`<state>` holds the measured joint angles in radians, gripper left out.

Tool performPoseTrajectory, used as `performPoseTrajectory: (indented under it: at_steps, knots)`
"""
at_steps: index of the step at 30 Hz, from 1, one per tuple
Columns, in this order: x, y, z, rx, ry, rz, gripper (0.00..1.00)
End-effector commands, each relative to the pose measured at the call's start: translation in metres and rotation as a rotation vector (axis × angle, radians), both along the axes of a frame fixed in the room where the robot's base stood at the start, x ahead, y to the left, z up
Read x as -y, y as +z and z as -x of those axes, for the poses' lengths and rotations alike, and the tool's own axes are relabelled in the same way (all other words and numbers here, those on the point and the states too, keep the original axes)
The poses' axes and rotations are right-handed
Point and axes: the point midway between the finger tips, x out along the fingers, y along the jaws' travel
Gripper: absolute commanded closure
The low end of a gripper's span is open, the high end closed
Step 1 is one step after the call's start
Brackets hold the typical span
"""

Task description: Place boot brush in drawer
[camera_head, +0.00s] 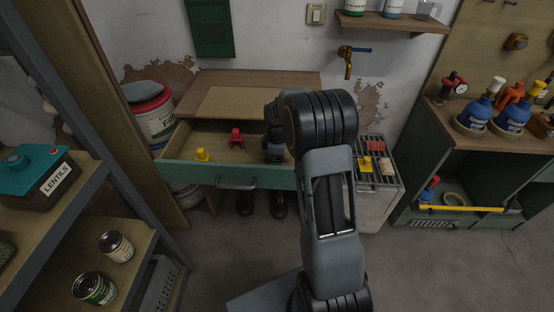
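The open drawer (190,172) has a green front with a metal handle and a pale wooden inside. It holds a yellow object (203,154) and a red object (236,138). My arm reaches up from the bottom and bends down over the drawer's right part. My gripper (273,153) shows as a dark shape there, low in or just above the drawer. Its fingers cannot be made out, nor whether it holds anything. I cannot pick out the boot brush for certain; my arm hides part of the drawer and what lies behind it.
A grey slatted stand (392,183) right of my arm bears small red, yellow and beige objects. A shelf rack with a lentils box (45,170) and cans is at the left. A green workbench (480,143) with blue bottles is at the right. Boots (245,203) stand under the drawer.

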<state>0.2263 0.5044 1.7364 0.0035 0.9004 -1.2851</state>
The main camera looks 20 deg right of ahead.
Motion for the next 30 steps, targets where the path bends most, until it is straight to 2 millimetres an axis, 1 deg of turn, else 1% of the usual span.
performPoseTrajectory:
  at_steps: [1,6,12,15,20,23,25,26,27,29,30]
  knots:
    - [0.0,0.011,-0.001,0.005,0.0,0.002,0.22]
    - [0.0,0.045,-0.001,0.005,0.0,0.002,0.22]
    - [0.0,0.08,0.0,0.003,0.0,0.001,0.22]
    - [0.0,0.093,0.0,0.003,0.0,0.001,0.22]
    - [-0.001,0.108,0.002,0.004,-0.009,0.001,0.22]
    - [-0.011,0.121,0.014,0.022,-0.071,0.004,0.22]
    - [-0.023,0.133,0.031,0.045,-0.161,0.005,0.22]
    - [-0.029,0.138,0.04,0.058,-0.21,0.004,0.22]
    - [-0.038,0.145,0.054,0.075,-0.28,0.002,0.22]
    - [-0.051,0.151,0.077,0.101,-0.394,-0.006,0.22]
    - [-0.059,0.154,0.093,0.119,-0.469,-0.013,0.22]
